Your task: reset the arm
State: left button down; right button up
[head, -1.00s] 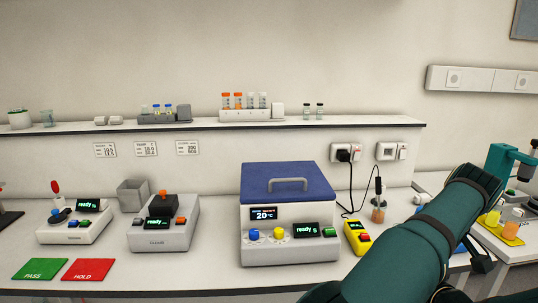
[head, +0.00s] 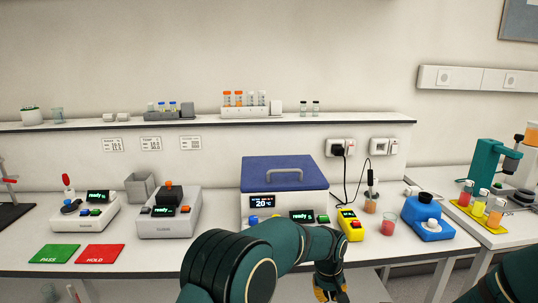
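My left arm comes in at the bottom centre, bends over in front of the bench and points down at its front edge. My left gripper (head: 331,293) is at the bottom edge of the head view, with yellow parts showing. Its fingertips are cut off, so I cannot tell whether it is open or holds anything. Part of my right arm shows at the bottom right corner; the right gripper is out of view.
The bench holds a blue-lidded heater (head: 285,173), a yellow handheld meter (head: 350,225), a red cup (head: 388,225), a blue device (head: 428,226), and green PASS (head: 54,254) and red HOLD (head: 100,254) mats. A yellow tray (head: 482,225) with juice samples stands at right.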

pick_arm(q)
jog(key=s+a+f+h, duration=0.1)
jog(key=s+a+f, duration=0.1)
jog(key=a+f, duration=0.65)
jog(key=s+a+f, duration=0.4)
jog(key=s+a, duration=0.5)
jog(key=s, duration=0.2)
jog(key=s+a+f+n+h, duration=0.1)
jog(key=s+a+f, duration=0.2)
jog(key=s+a, duration=0.5)
jog(key=s, duration=0.3)
jog(key=shift+s+a+f+n, duration=0.3)
jog(key=shift+s+a+f, duration=0.05)
jog(key=shift+a+f, duration=0.05)
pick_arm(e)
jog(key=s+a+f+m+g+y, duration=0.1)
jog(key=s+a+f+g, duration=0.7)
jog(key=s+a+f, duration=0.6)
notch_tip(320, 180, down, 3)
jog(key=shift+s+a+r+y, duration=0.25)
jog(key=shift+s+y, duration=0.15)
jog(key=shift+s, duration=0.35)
